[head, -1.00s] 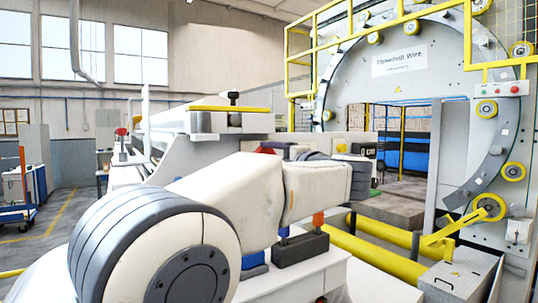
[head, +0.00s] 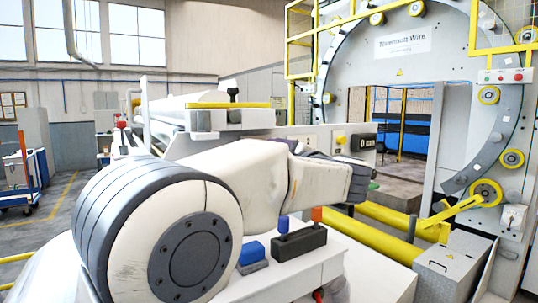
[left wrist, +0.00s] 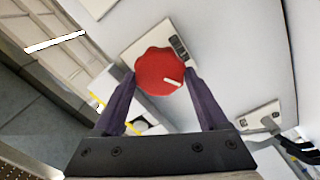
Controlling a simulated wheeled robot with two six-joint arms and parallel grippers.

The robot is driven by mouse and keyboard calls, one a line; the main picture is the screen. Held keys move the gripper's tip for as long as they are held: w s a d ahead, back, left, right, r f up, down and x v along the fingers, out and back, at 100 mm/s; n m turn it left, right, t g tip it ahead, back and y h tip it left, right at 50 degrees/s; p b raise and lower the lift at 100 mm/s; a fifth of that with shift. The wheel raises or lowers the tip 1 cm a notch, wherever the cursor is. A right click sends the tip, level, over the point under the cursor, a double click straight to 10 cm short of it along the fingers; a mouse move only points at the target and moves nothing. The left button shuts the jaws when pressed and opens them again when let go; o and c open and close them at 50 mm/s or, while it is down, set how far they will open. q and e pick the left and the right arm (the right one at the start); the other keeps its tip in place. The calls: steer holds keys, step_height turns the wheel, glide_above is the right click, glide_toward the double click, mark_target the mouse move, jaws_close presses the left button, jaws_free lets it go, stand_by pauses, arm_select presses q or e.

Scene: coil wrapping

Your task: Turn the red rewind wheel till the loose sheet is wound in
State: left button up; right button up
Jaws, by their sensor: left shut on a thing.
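The red rewind wheel (left wrist: 158,70) is a scalloped red knob with a white mark, on a pale plate on a white panel in the left wrist view. My left gripper (left wrist: 160,76) is shut on it, one dark finger on each side of its rim. In the head view my left arm reaches across the middle, and its fingers and the wheel are hidden behind the arm's own links. My right gripper is out of view. I cannot make out a loose sheet for certain.
A large ring-shaped wrapping machine (head: 400,45) with yellow rollers and railings stands at the right. Yellow bars (head: 385,245) and a grey box (head: 445,262) lie in front of it. A control panel (head: 364,142) shows beyond my wrist. A blue cart (head: 25,180) stands far left.

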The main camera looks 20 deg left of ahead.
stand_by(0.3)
arm_select(q)
steer(key=o, duration=1.3)
steer(key=shift+d, duration=0.1)
steer(key=shift+b+v, duration=2)
steer(key=shift+v, duration=3.2)
